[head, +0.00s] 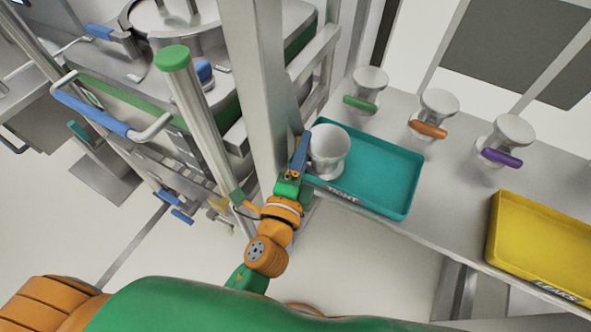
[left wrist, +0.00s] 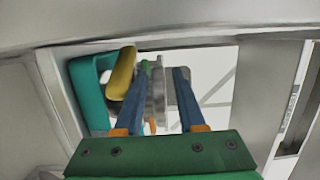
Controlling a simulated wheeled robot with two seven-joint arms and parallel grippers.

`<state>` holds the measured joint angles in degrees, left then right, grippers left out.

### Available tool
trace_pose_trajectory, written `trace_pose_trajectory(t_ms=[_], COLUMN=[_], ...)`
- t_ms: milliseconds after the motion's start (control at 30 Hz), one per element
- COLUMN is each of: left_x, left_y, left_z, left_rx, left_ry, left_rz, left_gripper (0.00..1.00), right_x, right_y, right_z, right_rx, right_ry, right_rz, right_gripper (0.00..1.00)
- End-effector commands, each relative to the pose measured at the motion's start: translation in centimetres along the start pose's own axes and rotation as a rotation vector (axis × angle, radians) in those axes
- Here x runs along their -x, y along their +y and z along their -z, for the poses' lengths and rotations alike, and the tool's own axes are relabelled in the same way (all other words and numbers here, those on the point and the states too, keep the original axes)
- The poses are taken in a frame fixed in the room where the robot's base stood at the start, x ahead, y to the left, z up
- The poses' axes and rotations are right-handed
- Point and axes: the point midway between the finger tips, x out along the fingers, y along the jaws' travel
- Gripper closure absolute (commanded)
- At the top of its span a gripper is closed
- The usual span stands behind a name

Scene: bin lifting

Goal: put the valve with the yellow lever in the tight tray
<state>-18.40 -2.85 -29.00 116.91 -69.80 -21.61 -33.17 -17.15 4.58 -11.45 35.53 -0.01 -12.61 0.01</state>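A white cup-shaped valve (head: 328,146) stands upright at the left end of the teal tray (head: 392,205), whose front wall reads TIGHT. No lever shows on it in the head view. In the left wrist view a yellow lever (left wrist: 122,74) lies beside the left finger, with the teal tray (left wrist: 88,98) beyond it. My left gripper (head: 301,150) is close against the valve's left side. Its two blue fingers (left wrist: 160,90) are spread, with a visible gap between them. Whether they touch the valve is hard to tell. My right gripper is out of view.
Valves with green (head: 360,103), orange (head: 428,129) and purple (head: 502,157) levers stand along the back of the bench (head: 450,190). A yellow tray (head: 543,245) labelled LEAKS is at the right. A grey post (head: 258,90) rises just left of my left gripper.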

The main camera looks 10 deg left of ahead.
Motion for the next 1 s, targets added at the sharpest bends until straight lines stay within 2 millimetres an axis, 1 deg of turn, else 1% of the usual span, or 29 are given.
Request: trace_pose_trajectory(t_ms=[33, 200, 400, 500, 633, 667, 700, 733, 767, 800, 833, 867, 900, 967, 1000], left_x=[1.2, 4.7, 8.0, 8.8, 9.0, 9.0, 8.9, 8.8, 8.7, 8.7, 9.0, 9.5, 10.7, 13.6, 16.1], left_y=[0.8, 0.9, 0.7, 0.4, 0.1, 0.3, 1.1, 2.5, 4.5, 8.3, 11.9, 15.9, 21.5, 29.4, 34.0], left_z=[0.1, 0.1, 0.1, 0.1, 0.0, 0.1, 0.4, 0.9, 1.5, 2.3, 2.8, 3.0, 2.6, 0.9, -0.8], left_rx=[0.002, 0.002, 0.001, 0.001, 0.000, 0.002, 0.012, 0.026, 0.050, 0.098, 0.145, 0.203, 0.292, 0.446, 0.555], left_ry=[0.002, 0.002, 0.003, 0.002, 0.001, 0.004, 0.015, 0.029, 0.049, 0.076, 0.089, 0.091, 0.067, -0.031, -0.137], left_rz=[-0.008, -0.007, -0.004, -0.002, -0.001, -0.005, -0.025, -0.054, -0.100, -0.188, -0.275, -0.374, -0.517, -0.731, -0.859], left_gripper=[0.50, 0.50, 0.50, 0.50, 0.50, 0.50, 0.50, 0.50, 0.50, 0.50, 0.50, 0.50, 0.50, 0.50, 0.50], right_x=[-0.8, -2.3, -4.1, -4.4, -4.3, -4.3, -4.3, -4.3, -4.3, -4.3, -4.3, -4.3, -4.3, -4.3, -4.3], right_y=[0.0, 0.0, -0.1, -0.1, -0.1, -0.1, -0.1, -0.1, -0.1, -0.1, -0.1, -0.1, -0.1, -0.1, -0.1], right_z=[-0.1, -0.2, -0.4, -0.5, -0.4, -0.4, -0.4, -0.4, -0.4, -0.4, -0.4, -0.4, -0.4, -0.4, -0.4], right_rx=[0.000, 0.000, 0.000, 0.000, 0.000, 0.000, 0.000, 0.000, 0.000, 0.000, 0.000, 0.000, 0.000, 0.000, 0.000], right_ry=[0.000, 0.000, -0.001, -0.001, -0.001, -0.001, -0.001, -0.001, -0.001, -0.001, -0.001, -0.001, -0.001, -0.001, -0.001], right_rz=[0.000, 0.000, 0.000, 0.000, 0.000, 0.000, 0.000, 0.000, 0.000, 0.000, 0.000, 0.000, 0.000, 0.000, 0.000], right_gripper=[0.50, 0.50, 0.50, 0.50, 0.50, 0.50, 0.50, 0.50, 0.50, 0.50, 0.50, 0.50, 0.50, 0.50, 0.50])
